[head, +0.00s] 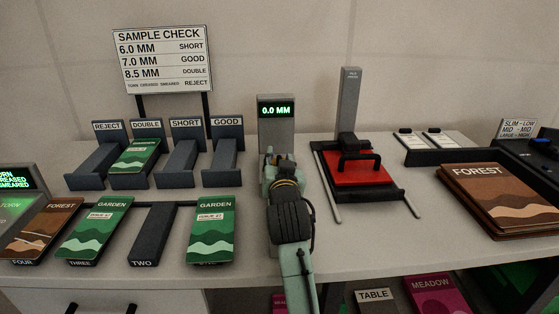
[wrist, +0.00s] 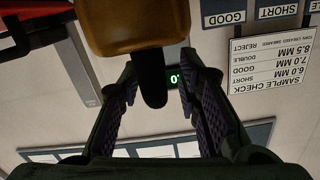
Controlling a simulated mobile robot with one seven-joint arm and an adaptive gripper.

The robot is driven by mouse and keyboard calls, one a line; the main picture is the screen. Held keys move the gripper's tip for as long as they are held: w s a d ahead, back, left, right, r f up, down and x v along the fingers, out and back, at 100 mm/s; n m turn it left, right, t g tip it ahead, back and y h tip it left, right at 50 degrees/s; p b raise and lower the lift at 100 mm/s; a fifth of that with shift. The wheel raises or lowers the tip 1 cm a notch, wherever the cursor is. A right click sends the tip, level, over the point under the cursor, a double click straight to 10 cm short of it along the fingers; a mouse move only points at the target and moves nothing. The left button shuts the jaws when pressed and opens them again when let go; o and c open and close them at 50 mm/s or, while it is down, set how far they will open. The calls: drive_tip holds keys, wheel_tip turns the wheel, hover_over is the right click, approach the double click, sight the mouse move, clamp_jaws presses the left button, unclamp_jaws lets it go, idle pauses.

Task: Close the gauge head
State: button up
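The gauge is a grey column with a green display (head: 276,111) reading 0.0 MM, at the middle back of the table in the head view. My gripper (head: 268,158) is in front of its lower part and hides most of it, including any gauge head there. In the wrist view my gripper (wrist: 160,70) has its two fingers apart. A dark rounded stub (wrist: 152,88) under an orange-brown block (wrist: 135,25) shows between the fingertips, with gaps at the sides. I cannot tell whether these belong to the gauge head. Part of the green display (wrist: 174,80) shows behind.
Grey sorting slots (head: 95,165) stand left of the gauge; DOUBLE holds a green pack (head: 137,155). Green and brown packs lie on the front left stands. A red press plate (head: 358,172) with a black handle is close on the right. A brown FOREST stack (head: 495,195) lies farther right.

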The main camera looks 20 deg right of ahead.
drive_tip(key=shift+s, duration=0.15)
drive_tip(key=v, duration=0.7)
drive_tip(key=shift+s+r, duration=0.1)
idle(0.4)
